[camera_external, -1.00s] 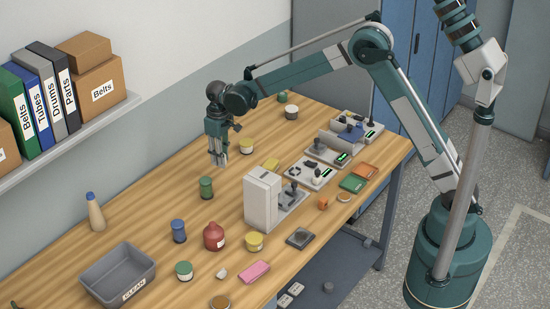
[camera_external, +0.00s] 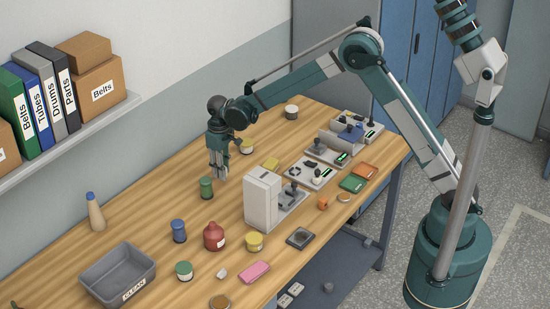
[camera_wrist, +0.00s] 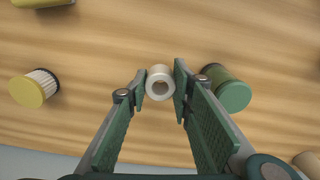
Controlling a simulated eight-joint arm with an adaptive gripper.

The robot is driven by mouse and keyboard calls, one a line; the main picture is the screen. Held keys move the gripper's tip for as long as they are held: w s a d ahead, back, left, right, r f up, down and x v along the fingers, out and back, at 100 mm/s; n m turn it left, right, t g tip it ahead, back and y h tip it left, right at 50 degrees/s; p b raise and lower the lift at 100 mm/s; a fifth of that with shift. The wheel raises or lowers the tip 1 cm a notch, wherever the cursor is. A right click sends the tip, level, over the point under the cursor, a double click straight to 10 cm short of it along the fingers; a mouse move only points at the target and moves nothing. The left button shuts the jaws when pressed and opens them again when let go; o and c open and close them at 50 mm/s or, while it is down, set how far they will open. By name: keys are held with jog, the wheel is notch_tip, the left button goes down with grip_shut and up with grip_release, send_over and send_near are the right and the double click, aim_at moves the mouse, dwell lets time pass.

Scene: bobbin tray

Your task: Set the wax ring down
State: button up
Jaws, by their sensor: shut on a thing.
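The wax ring (camera_wrist: 159,72), a small pale ring with a hole, shows between my fingertips in the wrist view. My gripper (camera_wrist: 160,84) is shut on it. In the external view my gripper (camera_external: 219,177) points down close above the wooden bench, beside the green spool; the ring is too small to make out there. Whether the ring touches the bench is unclear.
A green spool (camera_wrist: 235,96) stands close right of my fingers in the wrist view; it also shows in the external view (camera_external: 206,187). A yellow-capped filter (camera_wrist: 34,88) is to the left. A white machine (camera_external: 262,200) and a grey bin (camera_external: 152,272) stand on the bench (camera_external: 130,226).

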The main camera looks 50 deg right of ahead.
aim_at(223, 183)
jog(key=shift+f, duration=1.8)
jog(key=shift+f, duration=0.2)
jog(key=o, duration=0.8)
jog(key=shift+r, duration=0.15)
notch_tip(223, 183, up, 12)
jog(key=shift+r, duration=0.1)
